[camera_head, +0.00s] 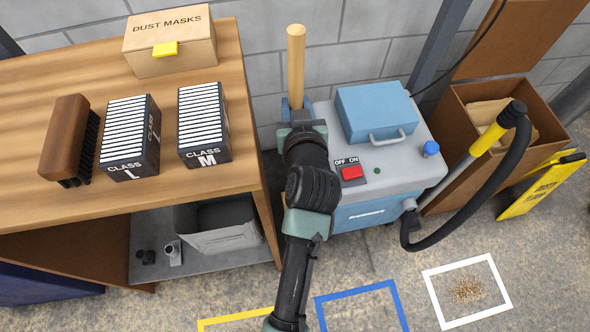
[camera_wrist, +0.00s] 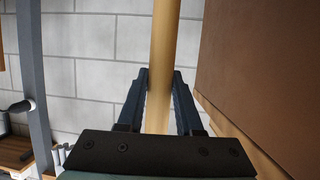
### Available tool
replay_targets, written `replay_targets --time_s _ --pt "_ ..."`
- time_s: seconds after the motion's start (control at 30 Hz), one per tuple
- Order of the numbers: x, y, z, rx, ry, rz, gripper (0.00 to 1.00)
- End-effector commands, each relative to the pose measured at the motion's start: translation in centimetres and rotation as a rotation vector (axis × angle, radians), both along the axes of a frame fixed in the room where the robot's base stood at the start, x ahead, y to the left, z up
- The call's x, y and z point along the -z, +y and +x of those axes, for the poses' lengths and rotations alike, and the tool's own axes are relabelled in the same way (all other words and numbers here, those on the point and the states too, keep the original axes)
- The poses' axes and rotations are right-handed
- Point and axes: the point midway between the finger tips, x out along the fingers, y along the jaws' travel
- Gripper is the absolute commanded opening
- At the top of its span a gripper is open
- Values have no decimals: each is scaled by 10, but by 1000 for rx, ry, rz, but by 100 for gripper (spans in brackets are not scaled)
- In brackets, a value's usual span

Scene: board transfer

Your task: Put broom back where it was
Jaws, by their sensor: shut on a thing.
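The broom's light wooden handle (camera_head: 296,62) stands upright against the grey block wall, between the workbench and the blue-grey machine. In the wrist view the handle (camera_wrist: 165,40) runs up between the two fingers. My gripper (camera_head: 296,106) is shut on the handle, with the handle's top sticking up above it. The fingers also show in the wrist view (camera_wrist: 161,95), one on each side of the handle. The broom's lower part and head are hidden behind my arm and gripper.
The wooden workbench (camera_head: 60,208) is close on the left, with filter boxes, a brush and a dust mask box on top. The machine (camera_head: 410,165) is close on the right, with a black hose. Yellow, blue and white squares mark the floor in front; debris lies in the white square (camera_head: 436,291).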

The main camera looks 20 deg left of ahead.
Motion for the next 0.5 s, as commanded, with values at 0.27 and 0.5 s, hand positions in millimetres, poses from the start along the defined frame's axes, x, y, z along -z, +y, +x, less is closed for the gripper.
replay_targets --time_s 0.27,0.5 --pt "46 0 0 1 -2 2 0" --pt "65 0 0 1 -1 3 0"
